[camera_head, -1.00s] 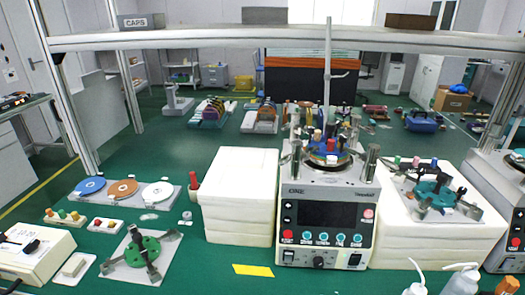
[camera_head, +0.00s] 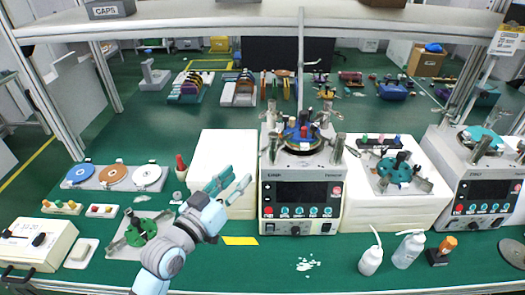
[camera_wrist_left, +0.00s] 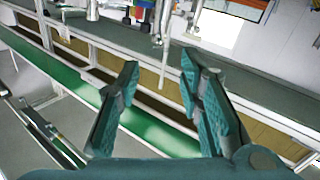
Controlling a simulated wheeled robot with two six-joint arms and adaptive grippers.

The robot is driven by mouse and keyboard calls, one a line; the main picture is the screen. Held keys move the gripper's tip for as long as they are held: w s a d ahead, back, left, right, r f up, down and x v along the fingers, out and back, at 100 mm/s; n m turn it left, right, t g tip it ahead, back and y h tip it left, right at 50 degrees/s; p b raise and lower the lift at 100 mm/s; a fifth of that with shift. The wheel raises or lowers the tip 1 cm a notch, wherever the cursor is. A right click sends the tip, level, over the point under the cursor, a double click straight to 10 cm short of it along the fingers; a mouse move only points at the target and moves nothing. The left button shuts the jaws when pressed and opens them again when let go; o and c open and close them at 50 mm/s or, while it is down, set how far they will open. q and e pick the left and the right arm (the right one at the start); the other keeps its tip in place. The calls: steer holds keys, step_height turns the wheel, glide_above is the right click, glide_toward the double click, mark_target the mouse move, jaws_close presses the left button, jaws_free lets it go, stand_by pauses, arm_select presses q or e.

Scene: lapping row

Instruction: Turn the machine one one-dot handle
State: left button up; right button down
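A polishing machine (camera_head: 302,190) with a dark screen stands in the middle of the bench in the head view. Its top carries a blue disc (camera_head: 303,132) with small coloured knobs and metal posts (camera_head: 337,148) around it. I cannot make out any dots on its handles, nor which machine is numbered one. My left gripper (camera_head: 238,180) is open and empty, in front of the white block left of this machine and apart from its posts. The left wrist view shows its two teal fingers (camera_wrist_left: 160,70) spread with nothing between them. My right gripper is not in view.
White blocks (camera_head: 222,160) flank the machine; the right one bears a teal fixture (camera_head: 395,172). Another machine (camera_head: 482,185) stands at right. Squeeze bottles (camera_head: 371,258) stand at front right.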

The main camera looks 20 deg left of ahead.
mark_target(258, 156)
arm_select(q)
steer(key=x, duration=1.3)
steer(key=shift+f, duration=0.2)
steer(key=shift+s, duration=0.1)
jaws_close()
